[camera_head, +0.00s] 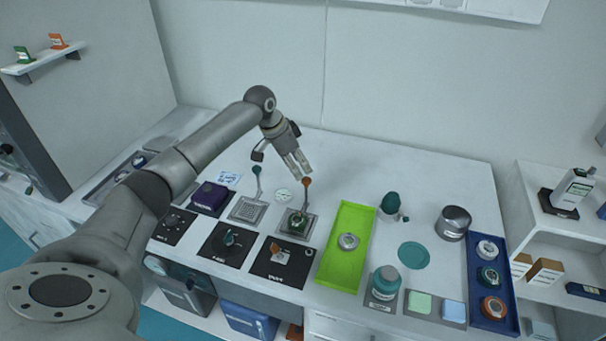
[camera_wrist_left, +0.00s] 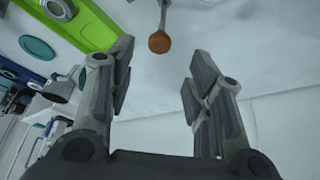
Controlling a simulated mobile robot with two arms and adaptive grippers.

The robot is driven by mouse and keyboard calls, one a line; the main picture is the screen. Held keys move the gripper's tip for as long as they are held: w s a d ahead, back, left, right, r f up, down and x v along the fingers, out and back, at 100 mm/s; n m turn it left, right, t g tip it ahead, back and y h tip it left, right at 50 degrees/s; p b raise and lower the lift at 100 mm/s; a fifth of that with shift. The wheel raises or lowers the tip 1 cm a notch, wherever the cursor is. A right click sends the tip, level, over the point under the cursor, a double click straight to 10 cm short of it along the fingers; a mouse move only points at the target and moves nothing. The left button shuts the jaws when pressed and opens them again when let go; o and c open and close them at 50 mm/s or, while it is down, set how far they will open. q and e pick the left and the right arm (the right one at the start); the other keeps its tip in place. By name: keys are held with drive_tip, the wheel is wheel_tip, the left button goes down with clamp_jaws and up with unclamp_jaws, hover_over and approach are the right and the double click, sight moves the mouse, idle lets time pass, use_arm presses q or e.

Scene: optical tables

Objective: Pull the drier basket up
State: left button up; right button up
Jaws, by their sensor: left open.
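A rod with an orange knob (camera_head: 307,182) rises from a square dark base (camera_head: 298,223) holding a small round part with something green in it. I take this for the drier basket and its handle, but no label is readable. To its left is a gridded square pad (camera_head: 248,209) with a teal-knobbed rod (camera_head: 256,170). My left gripper (camera_head: 284,162) is open and empty, above and behind the two rods. In the left wrist view the orange knob (camera_wrist_left: 159,42) shows between the open fingers (camera_wrist_left: 160,56), apparently untouched. My right gripper is not in view.
A green tray (camera_head: 330,268) with a round metal piece lies right of the basket. Dark labelled panels (camera_head: 225,243) with knobs line the front. A teal jar (camera_head: 385,282), a metal cup (camera_head: 453,223) and a blue tray (camera_head: 504,258) stand right. The bench behind is clear.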

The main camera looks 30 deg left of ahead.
use_arm(q)
drive_tip(key=shift+v, duration=1.95)
drive_tip(key=shift+w, duration=0.1)
